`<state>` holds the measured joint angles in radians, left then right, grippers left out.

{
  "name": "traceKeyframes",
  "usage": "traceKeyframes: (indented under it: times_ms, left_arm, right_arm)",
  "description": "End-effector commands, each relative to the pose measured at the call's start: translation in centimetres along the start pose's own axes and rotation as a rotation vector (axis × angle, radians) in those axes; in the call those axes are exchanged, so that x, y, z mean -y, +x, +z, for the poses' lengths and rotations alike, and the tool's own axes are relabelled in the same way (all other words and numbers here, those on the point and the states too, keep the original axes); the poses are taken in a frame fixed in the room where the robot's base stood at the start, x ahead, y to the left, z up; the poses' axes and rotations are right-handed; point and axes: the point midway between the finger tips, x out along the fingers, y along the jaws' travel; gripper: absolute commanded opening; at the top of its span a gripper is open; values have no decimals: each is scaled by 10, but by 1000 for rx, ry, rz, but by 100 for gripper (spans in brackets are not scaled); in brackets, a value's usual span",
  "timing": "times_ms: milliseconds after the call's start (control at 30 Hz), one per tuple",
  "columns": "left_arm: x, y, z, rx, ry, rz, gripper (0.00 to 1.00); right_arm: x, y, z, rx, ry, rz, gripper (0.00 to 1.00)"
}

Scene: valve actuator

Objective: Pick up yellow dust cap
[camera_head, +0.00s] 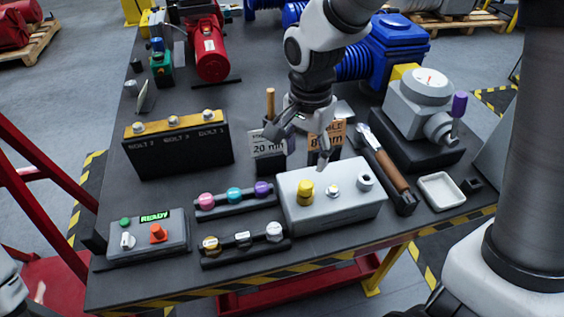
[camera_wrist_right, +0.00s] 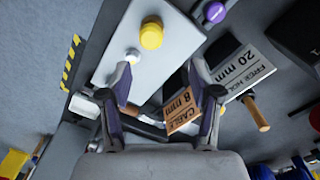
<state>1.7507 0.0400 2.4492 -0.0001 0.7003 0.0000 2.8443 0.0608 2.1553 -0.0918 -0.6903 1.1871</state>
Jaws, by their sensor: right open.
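The yellow dust cap (camera_head: 306,190) sits upright on the left part of the grey box (camera_head: 338,210) near the table's front edge. In the right wrist view the cap (camera_wrist_right: 151,36) is on the pale box top, ahead of the fingertips. My right gripper (camera_head: 297,150) is open and empty above and behind the box, with its fingers pointing down. In the wrist view its spread fingers (camera_wrist_right: 162,72) have the cap beyond them, not between them. My left gripper is not in view.
Beside the cap on the box are a small white fitting (camera_head: 333,191) and a grey port (camera_head: 365,180). Signs (camera_head: 268,148) stand just behind. A wooden-handled tool (camera_head: 388,168) and white tray (camera_head: 441,191) lie right. Racks of coloured caps (camera_head: 236,197) stand left.

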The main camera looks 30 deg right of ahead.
Motion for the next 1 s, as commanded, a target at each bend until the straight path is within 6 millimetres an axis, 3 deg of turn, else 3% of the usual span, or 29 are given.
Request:
traceKeyframes:
  times_ms: [467, 700, 733, 800, 867, 1000]
  left_arm:
    - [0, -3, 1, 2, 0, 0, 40]
    - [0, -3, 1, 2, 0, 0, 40]
    - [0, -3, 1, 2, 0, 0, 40]
    - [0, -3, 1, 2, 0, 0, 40]
    - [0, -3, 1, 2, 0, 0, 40]
    - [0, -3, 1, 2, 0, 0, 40]
  right_arm:
    - [-7, 72, 5, 2, -2, 4, 62]
    - [-6, 77, 5, 1, -1, -1, 62]
    - [-6, 77, 5, 1, -1, -1, 59]
    - [-6, 77, 5, 1, -1, -1, 34]
    - [-6, 77, 5, 1, -1, 0, 16]
    - [-6, 77, 5, 1, -1, 1, 15]
